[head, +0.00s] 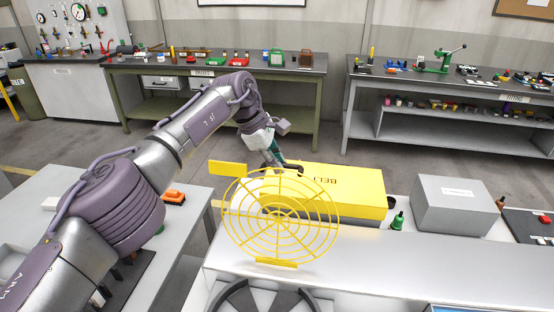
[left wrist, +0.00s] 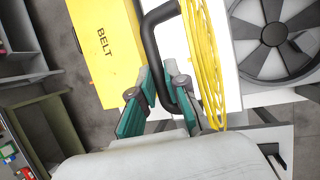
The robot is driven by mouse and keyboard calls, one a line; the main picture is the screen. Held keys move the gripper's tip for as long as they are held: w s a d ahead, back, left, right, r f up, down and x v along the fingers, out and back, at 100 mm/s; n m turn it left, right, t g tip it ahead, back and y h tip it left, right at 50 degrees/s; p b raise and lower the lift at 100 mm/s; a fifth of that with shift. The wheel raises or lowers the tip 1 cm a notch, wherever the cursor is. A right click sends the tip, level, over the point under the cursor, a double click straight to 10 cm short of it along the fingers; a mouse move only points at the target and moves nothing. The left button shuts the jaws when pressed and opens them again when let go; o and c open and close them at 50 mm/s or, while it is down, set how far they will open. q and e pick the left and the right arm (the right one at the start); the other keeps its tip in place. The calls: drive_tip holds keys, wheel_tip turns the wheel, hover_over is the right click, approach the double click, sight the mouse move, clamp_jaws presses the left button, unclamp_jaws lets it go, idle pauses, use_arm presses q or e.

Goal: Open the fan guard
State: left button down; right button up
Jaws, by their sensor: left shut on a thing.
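The fan guard (head: 280,218) is a round yellow wire grille. In the head view it stands raised and tilted up above the white bench top, with a yellow tab at its upper left and a yellow piece at its foot. In the left wrist view it shows nearly edge-on (left wrist: 203,55). The grey fan (left wrist: 273,35) lies uncovered beside it; its near part shows at the bottom of the head view (head: 262,298). My left gripper (head: 284,166) is behind the guard, its fingers shut on the black handle (left wrist: 152,42). My right gripper is out of view.
A yellow box marked BELT (head: 345,190) stands just behind the guard. A green bottle (head: 397,221) and a grey box (head: 452,205) are to the right. The white bench top (head: 380,262) in front of them is clear. A side table (head: 185,245) stands left.

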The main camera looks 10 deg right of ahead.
use_arm(q)
drive_tip(key=shift+a+f, duration=0.1)
drive_tip(key=shift+f, duration=0.2)
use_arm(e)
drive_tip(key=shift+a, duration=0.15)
use_arm(q)
drive_tip(key=c, duration=1.4)
unclamp_jaws()
drive_tip(key=shift+w, duration=0.15)
drive_tip(key=shift+o, duration=1.1)
drive_tip(key=shift+w+d+f, duration=0.15)
drive_tip(key=shift+w+d, duration=0.1)
drive_tip(key=shift+w, duration=0.05)
drive_tip(key=shift+s+r, duration=0.1)
drive_tip(key=shift+r, duration=0.15)
drive_tip(key=v, duration=1.2)
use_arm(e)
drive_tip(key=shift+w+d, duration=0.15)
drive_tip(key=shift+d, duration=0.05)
